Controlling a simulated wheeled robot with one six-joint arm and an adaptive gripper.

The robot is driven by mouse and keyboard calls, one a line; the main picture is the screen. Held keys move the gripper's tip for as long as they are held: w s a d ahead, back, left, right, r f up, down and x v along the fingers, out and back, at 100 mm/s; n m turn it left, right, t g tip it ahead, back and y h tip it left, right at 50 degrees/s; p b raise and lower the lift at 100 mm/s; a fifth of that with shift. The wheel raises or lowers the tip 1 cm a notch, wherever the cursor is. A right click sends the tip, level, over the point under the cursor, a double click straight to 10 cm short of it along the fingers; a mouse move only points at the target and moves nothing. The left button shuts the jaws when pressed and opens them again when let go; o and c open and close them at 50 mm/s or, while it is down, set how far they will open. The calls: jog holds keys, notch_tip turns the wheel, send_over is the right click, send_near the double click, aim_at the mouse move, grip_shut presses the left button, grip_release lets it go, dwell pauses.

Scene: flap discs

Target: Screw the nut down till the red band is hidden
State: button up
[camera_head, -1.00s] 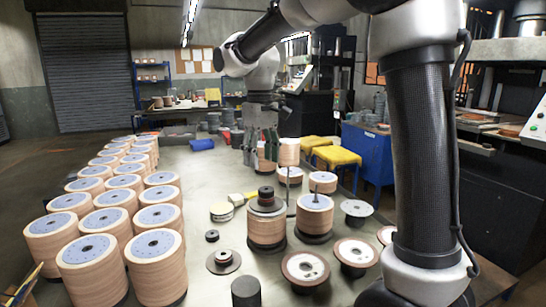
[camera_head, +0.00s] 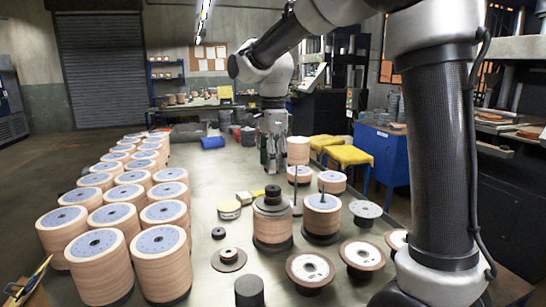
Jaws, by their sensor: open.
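A stack of tan flap discs (camera_head: 272,228) stands on the bench near the middle. A dark wide flange (camera_head: 272,206) lies on it, with a smaller dark nut (camera_head: 272,191) on top. No red band can be made out at this size. My gripper (camera_head: 273,168) points down above and behind the nut in the picture, its fingers apart with nothing seen between them. The gap in depth between fingers and nut is hard to judge.
Rows of disc stacks (camera_head: 102,250) fill the bench's left side. To the right stand another stack with a thin spindle (camera_head: 322,215) and several flanged discs (camera_head: 310,268). A dark cylinder (camera_head: 249,291) stands in front.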

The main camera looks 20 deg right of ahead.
aim_at(273, 190)
jog(key=shift+f, duration=3.9)
jog(key=n, duration=1.5)
jog(key=shift+r, duration=0.1)
